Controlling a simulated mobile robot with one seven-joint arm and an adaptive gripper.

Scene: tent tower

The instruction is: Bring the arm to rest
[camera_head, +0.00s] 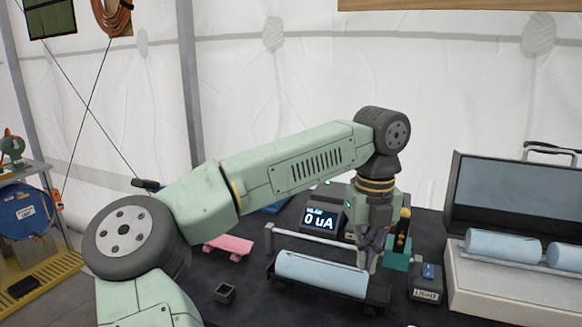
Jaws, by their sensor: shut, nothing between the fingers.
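My arm reaches across the view from the lower left, with its wrist bent downward. My gripper (370,262) points down above the dark table (245,310), at the right end of a light blue cylinder (320,275). Its fingers are shut with nothing between them. I cannot tell whether the fingertips touch the cylinder. The cylinder lies in a dark cradle (340,300) with a pale bar behind it. The gripper and wrist hide part of what stands behind them.
A meter (321,218) reading "0 uA" stands behind the cradle. A small box marked "LIGHT" (426,295) and a teal block (398,258) are close to the gripper's right. An open case (500,275) holds more blue cylinders. A pink item (229,246) and a small dark cup (225,293) lie left.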

